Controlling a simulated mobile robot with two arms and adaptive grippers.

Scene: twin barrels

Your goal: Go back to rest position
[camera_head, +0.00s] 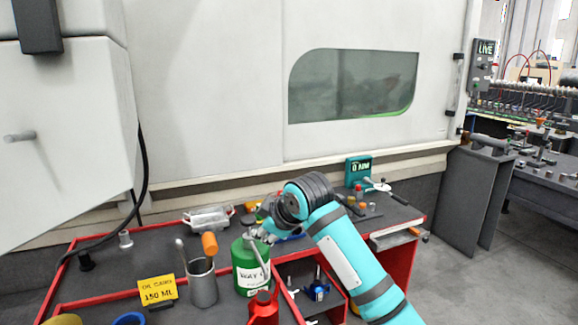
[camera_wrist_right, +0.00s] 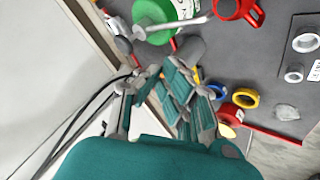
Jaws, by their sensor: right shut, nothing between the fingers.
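My right arm enters the head view from the lower right, teal with dark joint bands. My right gripper (camera_head: 262,229) is shut and empty, at the upper right of the green can (camera_head: 252,270) with its white label. I cannot tell whether it touches the can. In the right wrist view the teal-and-grey fingers of my right gripper (camera_wrist_right: 165,84) point toward the bench, with the green can (camera_wrist_right: 150,14) beyond them. My left gripper is in neither view.
A red-edged bench (camera_head: 150,237) holds a grey cup (camera_head: 202,283) with tools, a yellow card (camera_head: 158,291) and a red can (camera_head: 263,309). A large white machine (camera_head: 220,90) stands behind it. The floor (camera_head: 470,285) at right is clear.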

